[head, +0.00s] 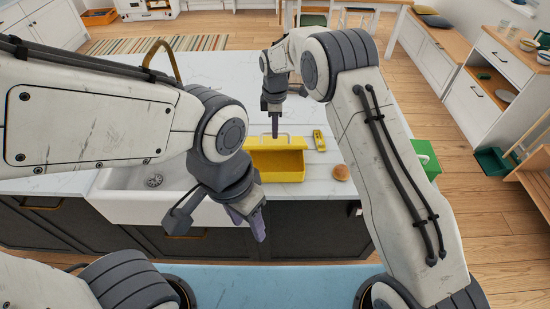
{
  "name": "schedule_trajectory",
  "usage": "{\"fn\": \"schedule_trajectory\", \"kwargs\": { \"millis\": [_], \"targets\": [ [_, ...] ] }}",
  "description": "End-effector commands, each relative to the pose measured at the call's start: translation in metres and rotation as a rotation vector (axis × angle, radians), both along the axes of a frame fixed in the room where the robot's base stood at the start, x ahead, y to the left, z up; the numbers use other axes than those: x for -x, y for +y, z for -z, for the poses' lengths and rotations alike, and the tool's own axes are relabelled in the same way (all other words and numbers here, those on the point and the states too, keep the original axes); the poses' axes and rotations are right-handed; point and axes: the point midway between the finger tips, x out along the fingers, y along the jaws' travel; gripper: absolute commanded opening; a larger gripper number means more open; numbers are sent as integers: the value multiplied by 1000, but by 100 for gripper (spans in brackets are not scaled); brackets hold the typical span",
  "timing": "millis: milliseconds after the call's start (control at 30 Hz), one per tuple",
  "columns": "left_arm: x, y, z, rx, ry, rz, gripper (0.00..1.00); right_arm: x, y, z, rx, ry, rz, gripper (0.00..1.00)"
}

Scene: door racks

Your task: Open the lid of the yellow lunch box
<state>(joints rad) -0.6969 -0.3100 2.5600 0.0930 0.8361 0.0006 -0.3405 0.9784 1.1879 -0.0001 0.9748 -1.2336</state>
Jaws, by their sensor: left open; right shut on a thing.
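The yellow lunch box (277,169) sits on the white marble counter, to the right of the sink. Its yellow lid (292,143) shows along the back with a pale handle; how far the lid stands open is hard to tell. My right gripper (275,133) points straight down at the back of the box and is shut at the lid or its handle; its tips are small in the picture. My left gripper (249,222) is open and empty, low in front of the sink and counter edge, apart from the box.
A bun (341,172) and a small yellow item (319,141) lie right of the box. A green box (426,158) stands farther right, partly behind my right arm. The white sink (150,207) is on the left. The counter behind the box is mostly clear.

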Motion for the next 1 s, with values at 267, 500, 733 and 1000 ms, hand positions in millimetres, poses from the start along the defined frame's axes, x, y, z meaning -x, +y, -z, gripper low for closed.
{"fn": "schedule_trajectory", "kwargs": {
  "millis": [267,500,733,1000],
  "targets": [
    [0,0,0,0,0,0,50,-1,0,0,0,0,0,1],
    [0,0,-4,0,0,0,50,-5,0,-4,0,-1,0,2],
    [0,0,-9,0,0,0,50,-12,0,-7,0,-1,0,2],
    [0,0,-9,0,0,0,50,-12,0,-7,0,0,0,1]
  ]
}}
